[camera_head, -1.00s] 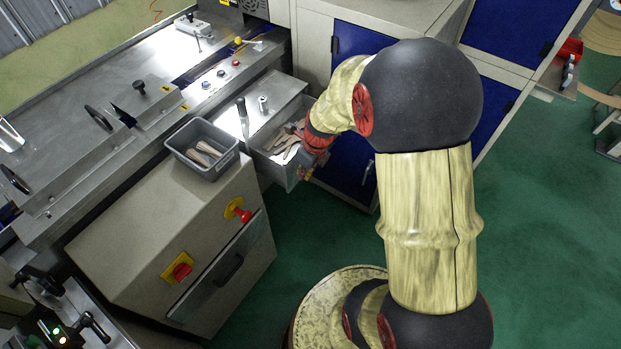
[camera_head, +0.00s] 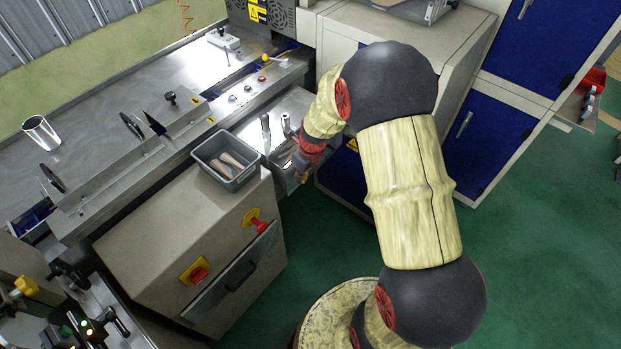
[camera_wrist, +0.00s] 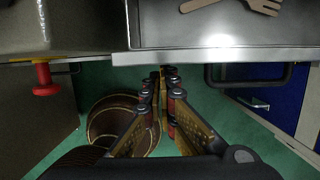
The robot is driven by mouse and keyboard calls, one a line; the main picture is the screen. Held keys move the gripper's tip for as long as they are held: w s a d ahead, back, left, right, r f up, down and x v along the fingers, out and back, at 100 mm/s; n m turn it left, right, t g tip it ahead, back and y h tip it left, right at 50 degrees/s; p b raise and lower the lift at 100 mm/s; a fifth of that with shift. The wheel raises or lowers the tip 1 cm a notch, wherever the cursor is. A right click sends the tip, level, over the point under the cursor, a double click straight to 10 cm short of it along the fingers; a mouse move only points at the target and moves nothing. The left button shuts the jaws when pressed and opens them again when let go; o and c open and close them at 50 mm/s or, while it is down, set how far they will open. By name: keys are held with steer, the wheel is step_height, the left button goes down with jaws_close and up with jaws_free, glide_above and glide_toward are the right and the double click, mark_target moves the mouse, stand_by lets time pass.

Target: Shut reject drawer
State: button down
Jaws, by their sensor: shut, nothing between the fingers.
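The reject drawer (camera_head: 283,178) is a grey metal drawer under the machine's steel top, partly open. In the wrist view, its front edge (camera_wrist: 190,56) crosses the picture, with a wooden fork (camera_wrist: 235,5) lying inside. Its black bar handle (camera_wrist: 250,82) shows below the edge, right of the fingers. My gripper (camera_head: 302,175) is at the drawer's front, and in the wrist view its shut, empty fingers (camera_wrist: 165,72) point at the front just under the edge. I cannot tell whether they touch it. My arm hides part of the drawer in the head view.
A grey bin (camera_head: 243,179) with wooden pieces stands on the beige cabinet (camera_head: 150,215) left of the drawer. A red knob (camera_head: 258,226) sticks out from this cabinet. Blue-doored cabinets (camera_head: 484,135) stand right. Green floor (camera_head: 530,250) is open in front.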

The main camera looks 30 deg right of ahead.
mark_target(286, 167)
steer(key=w+p, duration=0.1)
steer(key=w, duration=0.1)
steer(key=w+a+p, duration=0.1)
steer(key=w, duration=0.1)
steer(key=w+a+p, duration=0.1)
steer(key=w, duration=0.1)
steer(key=shift+a+p, duration=0.1)
steer(key=shift+p, duration=0.2)
steer(key=shift+w, duration=0.1)
